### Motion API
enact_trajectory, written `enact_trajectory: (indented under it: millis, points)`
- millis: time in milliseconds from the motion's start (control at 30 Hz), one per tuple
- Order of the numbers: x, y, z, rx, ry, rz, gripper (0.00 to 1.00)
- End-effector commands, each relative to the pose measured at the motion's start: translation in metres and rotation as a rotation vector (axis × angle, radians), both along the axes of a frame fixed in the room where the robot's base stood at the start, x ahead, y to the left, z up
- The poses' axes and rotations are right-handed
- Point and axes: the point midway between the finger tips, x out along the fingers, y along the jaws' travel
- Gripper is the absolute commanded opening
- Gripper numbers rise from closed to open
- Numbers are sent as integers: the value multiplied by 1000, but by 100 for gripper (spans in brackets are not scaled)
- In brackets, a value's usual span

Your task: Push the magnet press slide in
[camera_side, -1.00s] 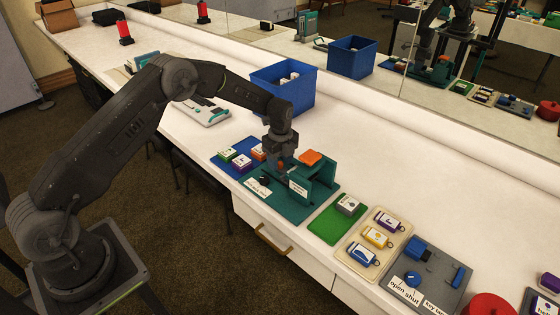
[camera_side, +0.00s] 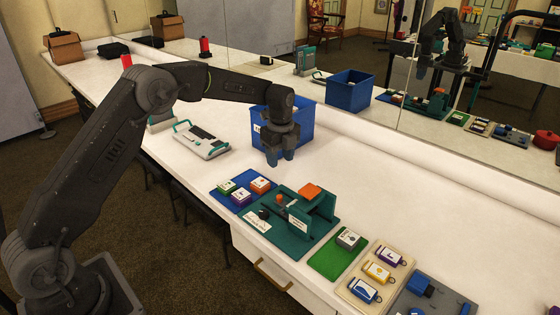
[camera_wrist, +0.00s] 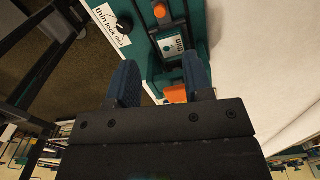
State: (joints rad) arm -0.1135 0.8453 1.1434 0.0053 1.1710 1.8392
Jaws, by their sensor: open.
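The teal magnet press (camera_side: 296,240) sits on the counter in the side view. Its small orange knob (camera_side: 280,201) stands at the slide end, and an orange block (camera_side: 310,191) sits on top of its upright frame. In the wrist view, the orange knob (camera_wrist: 160,10) and a white card (camera_wrist: 172,48) lie along the press's channel, with the orange block (camera_wrist: 176,93) partly behind the right finger. My gripper (camera_side: 279,158) is open and empty, raised above and behind the press, in front of the blue bin. It touches nothing. How far in the slide sits is unclear.
A blue bin (camera_side: 262,134) stands behind my gripper. A blue mat (camera_side: 222,183) with several small blocks adjoins the press on the left. A green mat (camera_side: 327,265) and a beige board (camera_side: 352,286) lie on the right.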

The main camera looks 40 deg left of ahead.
Motion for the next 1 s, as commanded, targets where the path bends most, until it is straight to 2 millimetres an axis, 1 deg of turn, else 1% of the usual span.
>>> enact_trajectory:
  millis: [167,267,433,500,567,667,767,867,1000]
  points:
    - [0,2,-1,-8,1,7,46]
    - [-4,14,-5,-80,12,66,46]
    - [-9,43,-10,-289,12,234,46]
    - [-9,52,-10,-350,7,283,46]
    - [-10,55,-11,-382,3,308,46]
    - [-9,54,-16,-399,1,320,46]
    - [-9,49,-29,-397,3,318,46]
    - [-8,41,-46,-397,4,317,46]
    - [-7,30,-74,-395,5,317,46]
